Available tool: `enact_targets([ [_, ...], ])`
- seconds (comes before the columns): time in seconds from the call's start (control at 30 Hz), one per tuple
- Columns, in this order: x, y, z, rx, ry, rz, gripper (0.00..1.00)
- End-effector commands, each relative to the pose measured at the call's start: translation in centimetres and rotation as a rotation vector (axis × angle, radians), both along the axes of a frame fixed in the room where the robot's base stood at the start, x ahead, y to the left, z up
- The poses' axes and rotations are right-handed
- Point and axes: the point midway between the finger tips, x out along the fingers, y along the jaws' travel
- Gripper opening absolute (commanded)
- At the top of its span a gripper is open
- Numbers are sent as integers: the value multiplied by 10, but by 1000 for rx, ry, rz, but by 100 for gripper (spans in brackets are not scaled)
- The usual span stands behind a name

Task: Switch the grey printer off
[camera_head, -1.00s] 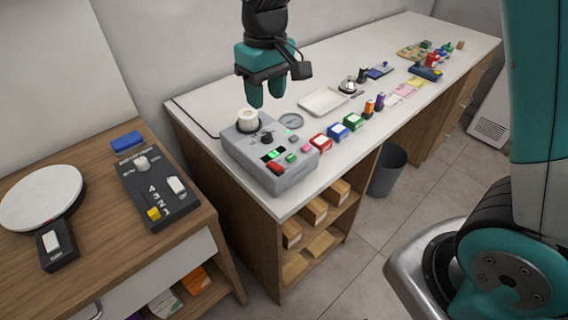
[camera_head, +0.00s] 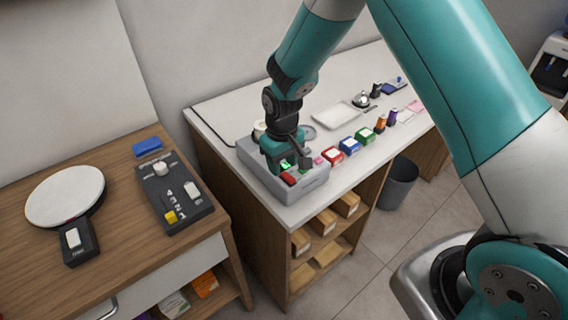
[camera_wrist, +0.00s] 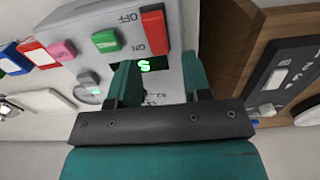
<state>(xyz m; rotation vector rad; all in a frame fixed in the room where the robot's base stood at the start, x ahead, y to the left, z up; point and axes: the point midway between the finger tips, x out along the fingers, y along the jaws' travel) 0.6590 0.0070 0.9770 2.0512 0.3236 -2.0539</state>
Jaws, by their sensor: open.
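The grey printer (camera_head: 297,191) stands on the near left corner of the white counter. Its red switch (camera_head: 289,179) also shows in the wrist view (camera_wrist: 154,30), with OFF and ON printed beside it. A green button (camera_wrist: 105,40) and a small lit green display (camera_wrist: 153,64) sit near the switch. My gripper (camera_head: 280,165) is low over the printer's panel, beside the switch. In the wrist view the fingers (camera_wrist: 160,80) are apart with nothing between them, and the red switch lies beyond their tips. My arm hides part of the printer's top.
On the wooden table at left are a black control box (camera_head: 175,198) and a round white plate device (camera_head: 65,195). Several coloured boxes (camera_head: 349,145), a white tray (camera_head: 333,115) and a bell (camera_head: 361,100) stand along the counter. A bin (camera_head: 399,182) is on the floor.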

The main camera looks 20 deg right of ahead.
Motion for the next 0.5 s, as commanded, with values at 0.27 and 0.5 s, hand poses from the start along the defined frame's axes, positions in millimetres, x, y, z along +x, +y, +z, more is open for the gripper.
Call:
enact_targets([
  [0.27, 0, 1, -20, 0, -1, 1, 45],
  [0.5, 0, 1, -20, 1, -2, 1, 45],
])
